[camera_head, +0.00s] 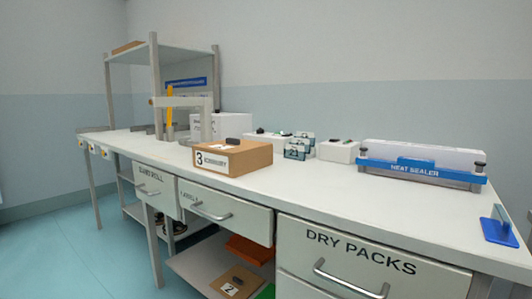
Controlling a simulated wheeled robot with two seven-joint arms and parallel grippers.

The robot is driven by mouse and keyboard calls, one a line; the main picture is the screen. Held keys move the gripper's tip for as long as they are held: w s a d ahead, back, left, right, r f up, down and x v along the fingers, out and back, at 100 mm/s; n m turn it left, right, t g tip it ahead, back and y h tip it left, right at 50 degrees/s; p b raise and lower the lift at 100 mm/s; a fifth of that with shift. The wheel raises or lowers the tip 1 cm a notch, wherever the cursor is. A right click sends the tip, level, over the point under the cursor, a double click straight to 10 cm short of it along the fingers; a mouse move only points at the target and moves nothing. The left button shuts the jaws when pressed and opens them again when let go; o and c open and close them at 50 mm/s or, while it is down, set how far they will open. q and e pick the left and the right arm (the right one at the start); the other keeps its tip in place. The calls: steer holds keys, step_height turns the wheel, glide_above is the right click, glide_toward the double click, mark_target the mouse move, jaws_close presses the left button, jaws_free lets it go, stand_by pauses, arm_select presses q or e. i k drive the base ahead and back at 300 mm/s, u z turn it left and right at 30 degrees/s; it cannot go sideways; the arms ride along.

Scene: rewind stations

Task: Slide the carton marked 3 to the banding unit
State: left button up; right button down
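The carton marked 3 (246,158) is a brown box with a white label on its front, standing on the bench top near the front edge, left of the middle. A small dark object lies on its top. A grey frame with a yellow upright (169,108) and a blue sign (186,83) stands farther left on the bench; it may be the banding unit, but the sign is too small to read. Neither of my grippers is in view.
A heat sealer (420,170) and a blue stand (498,229) are at the right. White boxes (338,151) and small teal packs (299,148) sit behind the carton. Drawers (345,265) are below. A carton marked 2 (234,283) lies on the lower shelf.

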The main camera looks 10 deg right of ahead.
mark_target(231, 165)
steer(key=k, duration=1.3)
steer(key=u, duration=0.45)
steer(key=i, duration=0.5)
steer(key=u, duration=0.65)
steer(key=i, duration=0.8)
steer(key=z, duration=0.8)
steer(key=i, duration=0.65)
steer(key=z, duration=0.7)
